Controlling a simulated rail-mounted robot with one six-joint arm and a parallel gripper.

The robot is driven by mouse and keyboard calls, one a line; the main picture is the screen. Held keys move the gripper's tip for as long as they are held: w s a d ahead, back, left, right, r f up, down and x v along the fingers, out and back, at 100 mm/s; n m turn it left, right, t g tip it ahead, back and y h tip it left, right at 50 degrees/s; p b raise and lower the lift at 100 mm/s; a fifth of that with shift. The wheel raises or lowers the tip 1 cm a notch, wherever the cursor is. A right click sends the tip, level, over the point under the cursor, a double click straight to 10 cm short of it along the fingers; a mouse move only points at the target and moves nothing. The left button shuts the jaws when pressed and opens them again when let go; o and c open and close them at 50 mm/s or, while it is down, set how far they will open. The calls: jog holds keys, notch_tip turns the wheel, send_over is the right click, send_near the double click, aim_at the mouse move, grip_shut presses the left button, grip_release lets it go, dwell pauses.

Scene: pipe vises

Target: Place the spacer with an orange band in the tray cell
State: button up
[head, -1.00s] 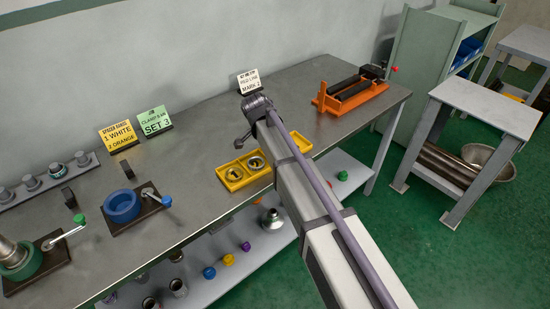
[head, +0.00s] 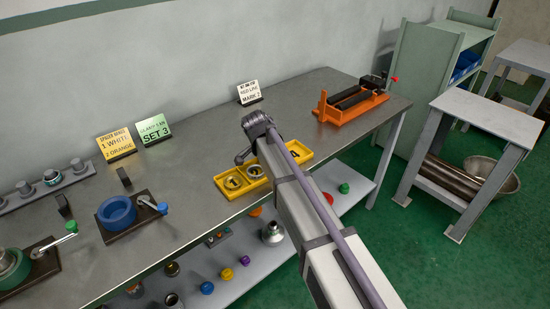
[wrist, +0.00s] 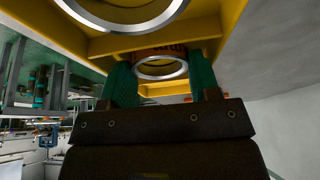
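The yellow tray (head: 222,191) lies near the front edge of the bench, with my arm across its right part. Ring shapes show in its left (head: 233,182) and middle (head: 255,171) cells. My gripper (wrist: 160,80) is hidden behind my arm in the head view. In the wrist view its two teal fingers stand on either side of a metal-rimmed spacer (wrist: 160,68) with an orange, dark-lettered band. They appear to touch its sides, low among the yellow tray walls. Another metal ring (wrist: 122,22) shows larger at the top.
A yellow sign (head: 116,141) reads 1 white, 2 orange. A blue ring vise (head: 117,212) and a green one (head: 12,268) stand left. An orange vise (head: 350,105) stands at the back right. The bench middle is clear.

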jog(key=shift+o, duration=0.7)
jog(key=shift+s+f, duration=0.4)
jog(key=shift+d+r, duration=0.1)
jog(key=shift+r, duration=0.2)
jog(key=w+p+v, duration=0.1)
jog(key=p+v, duration=1.2)
jog(key=s+d+f+n+g+y, duration=0.1)
jog(key=s+d+n+g+y, duration=0.2)
jog(key=s+d+n, duration=0.7)
jog(key=s+d, duration=1.1)
jog(key=d, duration=0.3)
jog(key=shift+s+d+f, duration=0.2)
jog(key=shift+s+f, duration=0.05)
jog(key=shift+f, duration=0.1)
